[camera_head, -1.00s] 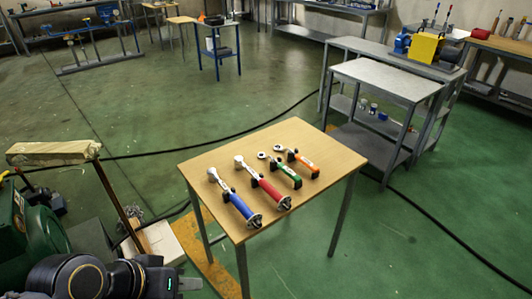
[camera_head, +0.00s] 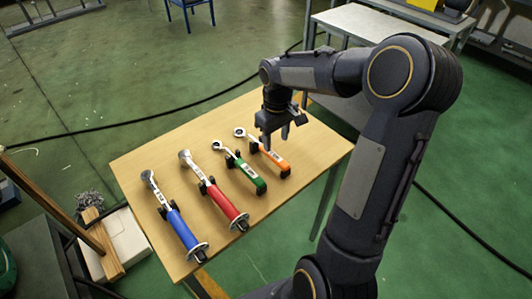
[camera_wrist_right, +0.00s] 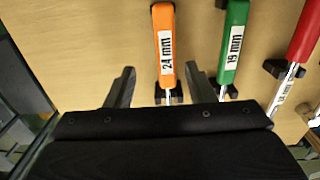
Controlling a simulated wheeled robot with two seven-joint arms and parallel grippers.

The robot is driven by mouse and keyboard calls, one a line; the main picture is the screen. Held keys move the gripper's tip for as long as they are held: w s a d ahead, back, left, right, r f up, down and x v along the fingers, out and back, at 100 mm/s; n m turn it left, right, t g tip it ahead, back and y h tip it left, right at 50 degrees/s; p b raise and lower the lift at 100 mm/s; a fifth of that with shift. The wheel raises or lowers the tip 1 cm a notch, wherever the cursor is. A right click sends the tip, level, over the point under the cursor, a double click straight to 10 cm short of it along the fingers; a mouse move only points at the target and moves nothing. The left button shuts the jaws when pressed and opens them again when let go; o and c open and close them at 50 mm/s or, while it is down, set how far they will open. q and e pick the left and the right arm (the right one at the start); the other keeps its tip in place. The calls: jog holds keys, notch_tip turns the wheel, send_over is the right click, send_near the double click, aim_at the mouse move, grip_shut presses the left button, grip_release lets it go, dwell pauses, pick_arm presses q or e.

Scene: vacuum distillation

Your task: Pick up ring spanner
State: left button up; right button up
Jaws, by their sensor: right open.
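Two ring spanners lie on the wooden table (camera_head: 130,150), propped on small black holders. One has an orange handle (camera_head: 270,159), labelled 24 mm in the wrist view (camera_wrist_right: 163,45); the other has a green handle (camera_head: 246,176), labelled 19 mm there (camera_wrist_right: 234,42). My right gripper (camera_head: 276,138) is open and empty above the orange spanner's end of the table. In the wrist view its fingers (camera_wrist_right: 160,82) stand either side of the orange spanner's shaft, apart from it. The green spanner lies outside the fingers. My left gripper is out of view.
A red-handled tool (camera_head: 222,202) and a blue-handled tool (camera_head: 183,230) lie left of the spanners. A grey metal table (camera_head: 345,22) stands behind. A black cable (camera_head: 120,122) runs over the green floor. The table's left back part is bare.

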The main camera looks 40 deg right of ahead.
aim_at(275, 155)
jog(key=f, duration=0.6)
jog(key=shift+s+a+f, duration=0.3)
jog(key=shift+s+a, duration=0.05)
jog(key=shift+a, duration=0.05)
jog(key=shift+f, duration=0.45)
grip_shut()
jog(key=shift+r, duration=0.1)
dwell(0.5)
